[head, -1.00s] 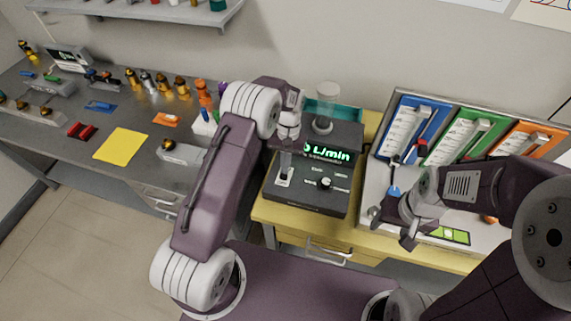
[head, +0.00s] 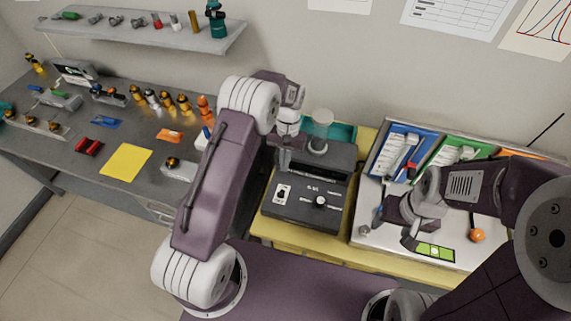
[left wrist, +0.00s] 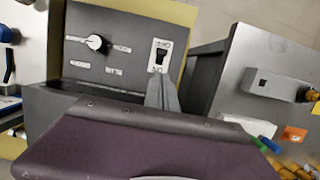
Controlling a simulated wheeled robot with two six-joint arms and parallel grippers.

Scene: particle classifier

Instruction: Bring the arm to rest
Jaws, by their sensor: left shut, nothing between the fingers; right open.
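The dark grey classifier unit (head: 305,212) stands on the yellow bench, its display dark. Its front panel has a rocker switch (head: 283,193) and a white knob (head: 320,200). The left wrist view also shows the switch (left wrist: 160,55) and the knob (left wrist: 97,43). My left gripper (head: 284,156) is shut and empty above the unit. In the left wrist view its closed fingertips (left wrist: 160,92) appear just below the switch; I cannot tell whether they touch it. My right gripper (head: 387,226) is open and empty over the white tray.
The white tray (head: 455,215) holds blue and green racks and an orange-ended tool (head: 477,234). A clear cup (head: 318,130) stands at the unit's back. The grey bench (head: 50,150) at left carries bottles and a yellow sheet (head: 125,162). A wall shelf (head: 150,38) hangs above.

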